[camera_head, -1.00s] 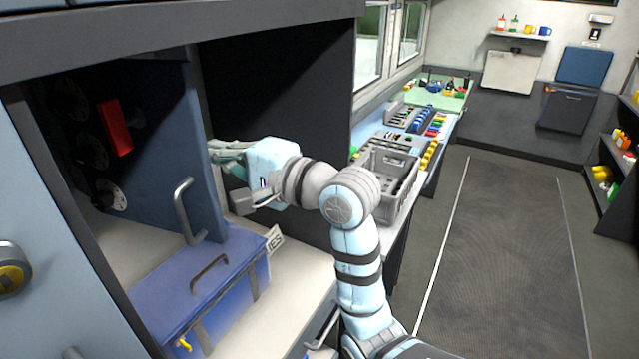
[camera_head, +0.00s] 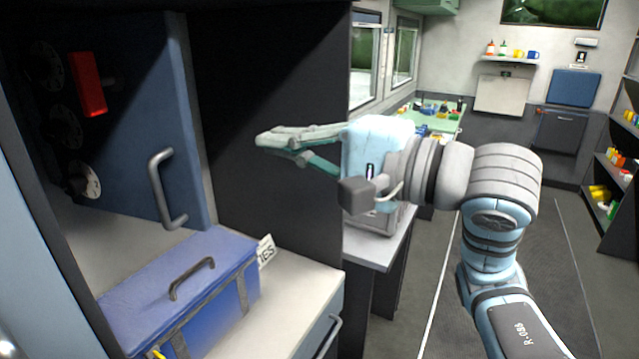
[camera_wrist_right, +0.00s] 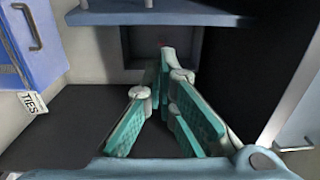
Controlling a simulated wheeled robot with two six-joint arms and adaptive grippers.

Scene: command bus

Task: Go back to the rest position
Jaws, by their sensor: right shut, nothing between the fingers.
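My right gripper (camera_head: 262,141) shows in the head view in front of the dark panel, right of the open blue cabinet door (camera_head: 190,130). Its fingers point left and are shut with nothing between them. In the right wrist view its green-padded fingers (camera_wrist_right: 163,65) meet near their tips. It is apart from the door and from the blue case (camera_head: 180,285) on the shelf below. My left gripper is in neither view.
A red switch handle (camera_head: 89,85) and round dials sit inside the cabinet at left. A worktop (camera_head: 375,246) is behind my right arm. The aisle floor (camera_head: 560,280) at right is clear.

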